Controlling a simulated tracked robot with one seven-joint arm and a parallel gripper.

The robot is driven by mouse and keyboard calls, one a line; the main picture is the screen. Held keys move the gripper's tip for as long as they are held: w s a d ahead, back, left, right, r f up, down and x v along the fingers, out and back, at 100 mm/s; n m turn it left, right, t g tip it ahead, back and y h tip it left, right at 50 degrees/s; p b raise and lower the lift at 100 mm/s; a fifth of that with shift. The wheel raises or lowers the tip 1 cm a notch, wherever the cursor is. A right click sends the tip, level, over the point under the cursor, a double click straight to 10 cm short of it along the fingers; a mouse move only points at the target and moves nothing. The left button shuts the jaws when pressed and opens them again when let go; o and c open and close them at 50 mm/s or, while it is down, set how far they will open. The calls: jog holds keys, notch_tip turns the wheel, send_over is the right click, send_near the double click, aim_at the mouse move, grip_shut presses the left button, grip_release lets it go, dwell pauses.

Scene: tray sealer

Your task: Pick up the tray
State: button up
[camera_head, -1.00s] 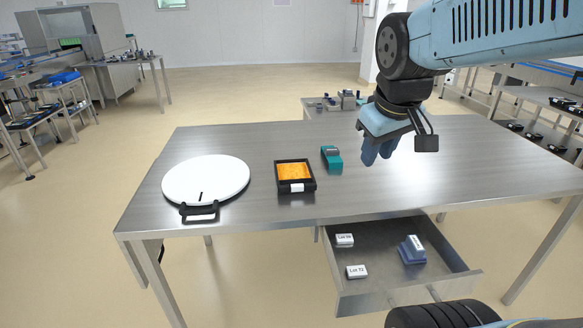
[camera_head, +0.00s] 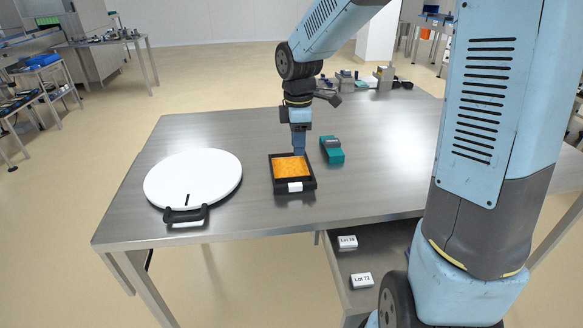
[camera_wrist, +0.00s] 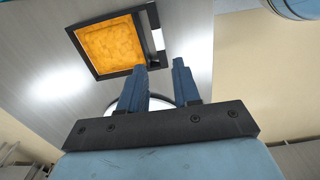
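The tray (camera_head: 274,174) is black and square-rimmed with an orange filling and a white label on its front side. It lies flat on the metal table. In the wrist view the tray (camera_wrist: 84,58) is beyond my fingertips, at the upper left. My gripper (camera_head: 299,150) points down at the tray's far right edge in the head view. In the wrist view my gripper (camera_wrist: 159,72) has its two blue fingers apart, with nothing between them. I cannot tell whether a finger touches the tray rim.
A white round disc (camera_head: 195,176) with a black handle lies left of the tray. A teal device (camera_head: 332,150) lies close on the right.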

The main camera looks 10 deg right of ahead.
send_over(295, 184)
jog(key=f, duration=0.9)
jog(key=shift+d, duration=0.25)
jog(key=shift+a+f, duration=0.2)
jog(key=shift+f, duration=2.5)
grip_shut()
